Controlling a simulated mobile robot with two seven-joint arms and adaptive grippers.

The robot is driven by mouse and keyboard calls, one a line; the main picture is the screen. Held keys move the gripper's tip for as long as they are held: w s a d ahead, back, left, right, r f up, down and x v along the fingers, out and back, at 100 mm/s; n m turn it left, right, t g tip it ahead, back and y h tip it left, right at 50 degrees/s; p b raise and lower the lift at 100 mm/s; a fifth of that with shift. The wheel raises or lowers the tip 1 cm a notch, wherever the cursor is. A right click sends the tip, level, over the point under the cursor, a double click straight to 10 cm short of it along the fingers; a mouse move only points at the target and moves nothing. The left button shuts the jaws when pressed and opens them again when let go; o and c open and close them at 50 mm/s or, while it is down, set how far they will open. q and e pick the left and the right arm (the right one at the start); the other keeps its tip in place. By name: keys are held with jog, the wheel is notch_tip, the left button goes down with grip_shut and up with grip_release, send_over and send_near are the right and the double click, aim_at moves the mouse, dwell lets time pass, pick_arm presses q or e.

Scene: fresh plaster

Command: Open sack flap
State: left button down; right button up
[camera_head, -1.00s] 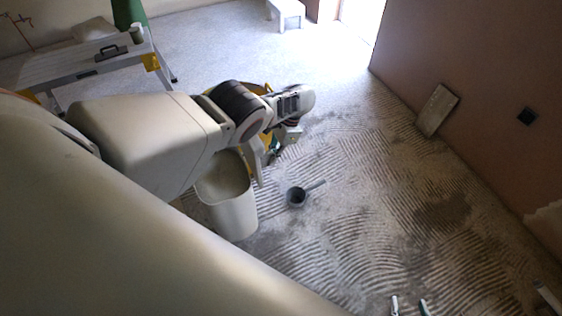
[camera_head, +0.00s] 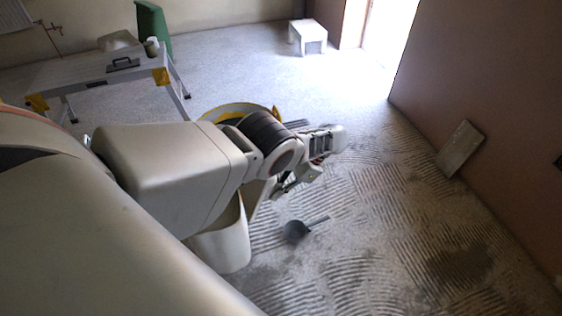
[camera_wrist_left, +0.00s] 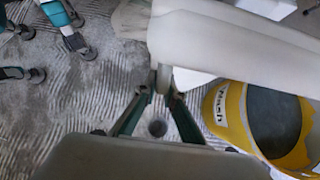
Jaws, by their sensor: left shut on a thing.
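A tall pale, sack-like body (camera_head: 228,248) stands on the floor beneath my left arm, which hides much of it. A pale flap-like piece (camera_head: 262,192) rises from its edge toward my left gripper (camera_head: 296,182). In the left wrist view, the green fingers of my left gripper (camera_wrist_left: 163,92) close together at the lower edge of a large pale surface (camera_wrist_left: 225,45). They seem shut on the flap; the contact itself is small and partly hidden.
A yellow-rimmed tub (camera_head: 240,107) stands behind my left arm; it also shows in the wrist view (camera_wrist_left: 222,118). A dark ladle-like pot (camera_head: 296,231) lies on the ridged floor. A work table (camera_head: 85,72) and white stool (camera_head: 308,34) stand behind. A board (camera_head: 461,148) leans at the right wall.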

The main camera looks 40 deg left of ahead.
pick_arm(q)
jog(key=shift+w+f+g+b, duration=0.15)
jog(key=shift+f+g+b, duration=0.15)
jog(key=shift+f+b, duration=0.25)
jog(key=shift+w+r, duration=0.1)
jog(key=shift+r, duration=0.05)
jog(key=shift+w+d+r+y+b, duration=0.1)
jog(key=shift+r+y+b, duration=0.05)
jog(key=shift+y+b, duration=0.2)
jog(key=c, duration=2.1)
grip_release()
jog(key=shift+c, duration=0.2)
jog(key=shift+d, duration=0.1)
